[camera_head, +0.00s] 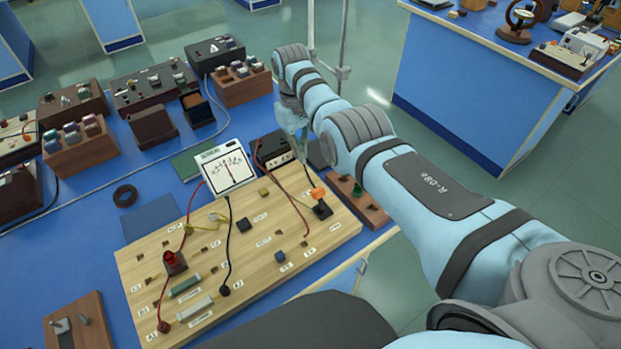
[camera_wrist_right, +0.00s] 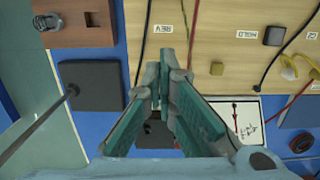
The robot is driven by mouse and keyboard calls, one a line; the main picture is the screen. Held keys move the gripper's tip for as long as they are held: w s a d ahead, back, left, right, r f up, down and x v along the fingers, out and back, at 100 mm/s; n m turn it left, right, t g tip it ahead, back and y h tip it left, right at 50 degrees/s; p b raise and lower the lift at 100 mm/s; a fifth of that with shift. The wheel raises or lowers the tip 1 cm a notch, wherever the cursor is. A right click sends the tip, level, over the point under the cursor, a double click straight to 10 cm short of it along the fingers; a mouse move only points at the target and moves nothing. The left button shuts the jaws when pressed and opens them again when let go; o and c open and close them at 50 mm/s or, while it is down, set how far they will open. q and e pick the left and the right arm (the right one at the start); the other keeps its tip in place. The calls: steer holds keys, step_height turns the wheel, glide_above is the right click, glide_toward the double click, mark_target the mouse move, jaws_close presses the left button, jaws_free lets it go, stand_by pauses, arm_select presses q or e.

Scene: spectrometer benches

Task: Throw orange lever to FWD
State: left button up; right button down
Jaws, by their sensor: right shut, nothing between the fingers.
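The orange lever (camera_head: 318,194) stands on a black base at the right end of the light wooden board (camera_head: 340,222) in the head view. My right gripper (camera_head: 297,152) hangs beyond the lever, near the black box (camera_head: 270,148) at the board's far edge, apart from the lever. I cannot make out the orange lever in that view. My left gripper is not in view.
A meter (camera_head: 228,170) stands behind the board. Cables cross the board, one close to the lever. A black stand base (camera_wrist_right: 90,85) with a rod is beside the gripper. Boxes fill the table's far left.

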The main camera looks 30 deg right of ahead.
mark_target(320, 200)
steer(key=f+b, duration=0.3)
steer(key=f, duration=0.5)
steer(key=shift+s, duration=0.2)
steer(key=shift+s+f+p, duration=0.25)
steer(key=shift+f+p, duration=0.05)
steer(key=shift+p, duration=0.05)
steer(key=s+r+p, duration=0.1)
steer(key=p, duration=0.1)
steer(key=s+r+p, duration=0.1)
steer(key=p, duration=0.2)
steer(key=shift+d, duration=0.2)
steer(key=shift+s+d+p, duration=0.1)
steer(key=shift+s+p, duration=0.5)
steer(key=shift+p, duration=0.05)
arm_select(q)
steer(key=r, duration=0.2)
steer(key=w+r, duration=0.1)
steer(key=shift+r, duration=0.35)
arm_select(e)
steer(key=shift+s+f, duration=0.1)
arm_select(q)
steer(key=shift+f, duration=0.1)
arm_select(e)
steer(key=shift+w, duration=0.2)
